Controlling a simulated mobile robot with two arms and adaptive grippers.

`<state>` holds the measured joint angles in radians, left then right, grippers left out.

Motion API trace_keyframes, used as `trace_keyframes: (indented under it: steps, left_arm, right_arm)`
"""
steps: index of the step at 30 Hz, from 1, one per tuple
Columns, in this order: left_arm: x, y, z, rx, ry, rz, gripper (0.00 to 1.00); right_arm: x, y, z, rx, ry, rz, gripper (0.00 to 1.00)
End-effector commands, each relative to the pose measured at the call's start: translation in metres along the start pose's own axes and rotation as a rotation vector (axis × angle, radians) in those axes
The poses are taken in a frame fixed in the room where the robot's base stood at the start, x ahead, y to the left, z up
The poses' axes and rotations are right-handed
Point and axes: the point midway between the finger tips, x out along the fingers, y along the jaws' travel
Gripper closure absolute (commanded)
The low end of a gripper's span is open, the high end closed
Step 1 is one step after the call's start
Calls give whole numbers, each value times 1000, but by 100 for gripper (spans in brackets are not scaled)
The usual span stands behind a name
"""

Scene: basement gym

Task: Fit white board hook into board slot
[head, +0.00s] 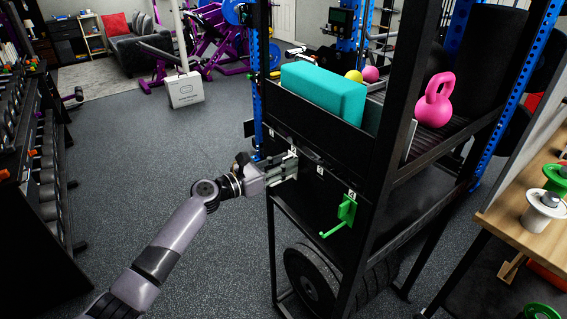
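The black board (335,179) is on the side of the rack and carries small white number labels. A green hook (346,213) hangs on its right part, with its arm sticking out toward the lower left. I cannot make out the white hook or a slot at the fingers, and the finger gap is too small to judge. My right gripper is not in view.
Above the board, the rack holds a teal block (323,92), a pink kettlebell (434,100) and small balls. Weight plates (313,279) stand below. A wooden table (522,215) with green and white items is at right. Floor left of the rack is free.

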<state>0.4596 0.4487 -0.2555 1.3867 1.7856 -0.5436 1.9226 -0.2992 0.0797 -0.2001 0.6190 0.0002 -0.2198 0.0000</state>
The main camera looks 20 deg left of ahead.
Motion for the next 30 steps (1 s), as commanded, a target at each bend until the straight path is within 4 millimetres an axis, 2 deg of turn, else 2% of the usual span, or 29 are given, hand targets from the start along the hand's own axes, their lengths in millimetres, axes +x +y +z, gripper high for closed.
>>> trace_keyframes:
  steps: [5, 12, 18, 24, 30]
  left_arm:
    - [-16, 1, -2, 0, 2, 1, 70]
    - [-67, 0, -2, 2, 4, 1, 70]
    - [-103, 0, -1, -1, 1, 1, 70]
    - [-118, 0, 0, 0, 0, 0, 70]
    - [-120, 0, 0, 0, -1, 0, 70]
  right_arm:
    - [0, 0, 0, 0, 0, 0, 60]
    - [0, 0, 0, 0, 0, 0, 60]
    - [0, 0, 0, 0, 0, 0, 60]
    - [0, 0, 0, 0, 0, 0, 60]
    - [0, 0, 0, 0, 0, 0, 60]
